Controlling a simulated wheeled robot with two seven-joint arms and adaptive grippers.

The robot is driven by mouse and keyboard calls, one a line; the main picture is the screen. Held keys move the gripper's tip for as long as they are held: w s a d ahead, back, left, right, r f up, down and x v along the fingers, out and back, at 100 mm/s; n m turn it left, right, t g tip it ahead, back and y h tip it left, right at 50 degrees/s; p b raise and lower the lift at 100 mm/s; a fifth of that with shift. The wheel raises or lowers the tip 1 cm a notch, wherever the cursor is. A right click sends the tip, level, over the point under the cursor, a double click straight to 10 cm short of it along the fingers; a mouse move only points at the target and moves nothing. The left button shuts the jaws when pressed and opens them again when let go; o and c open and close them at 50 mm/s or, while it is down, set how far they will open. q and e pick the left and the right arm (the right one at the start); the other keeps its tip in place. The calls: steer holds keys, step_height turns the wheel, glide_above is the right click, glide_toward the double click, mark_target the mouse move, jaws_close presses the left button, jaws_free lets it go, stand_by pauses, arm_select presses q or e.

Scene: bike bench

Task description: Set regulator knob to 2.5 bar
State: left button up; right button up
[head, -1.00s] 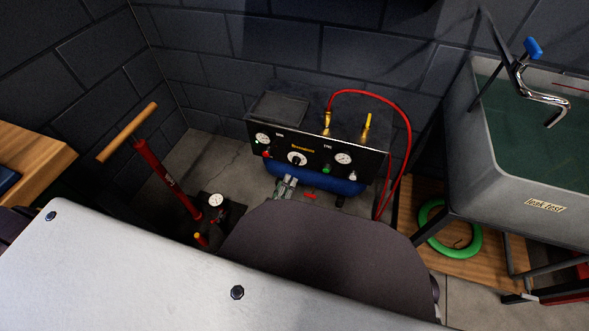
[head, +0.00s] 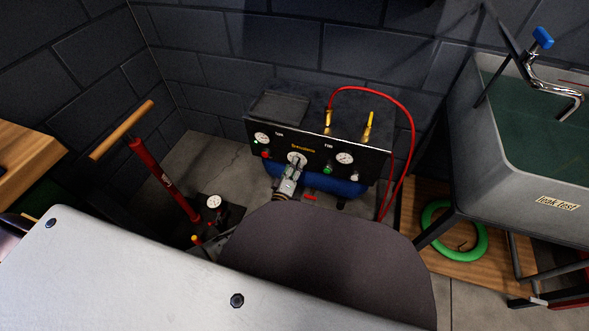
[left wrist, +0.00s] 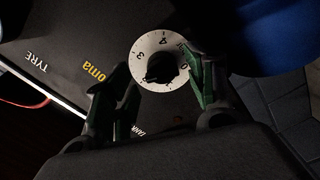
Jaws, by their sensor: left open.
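The regulator knob (left wrist: 161,68) is a black knob on a white numbered dial (left wrist: 143,47) in the compressor's black panel (head: 318,157). In the head view the dial (head: 296,157) is partly covered by my left gripper (head: 293,168). In the left wrist view my left gripper (left wrist: 157,76) is open, with one finger on each side of the dial. I cannot tell whether the fingers touch it. The TYRE gauge (head: 344,158) is right of the knob, the TANK gauge (head: 262,138) left of it; their readings are too small to tell. My right gripper is out of view.
A red hose (head: 409,130) arcs from a brass fitting (head: 327,121) down the compressor's right side. A red floor pump (head: 165,180) with a wooden handle stands at left. A grey leak-test sink (head: 480,175) is at right, with a green ring (head: 475,250) on the shelf below.

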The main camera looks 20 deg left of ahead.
arm_select(q)
steer(key=c, duration=1)
steer(key=shift+r+m, duration=0.1)
steer(key=shift+m, duration=0.2)
steer(key=shift+w+m+p, duration=0.1)
steer(key=shift+m+p, duration=0.5)
steer(key=shift+p, duration=0.05)
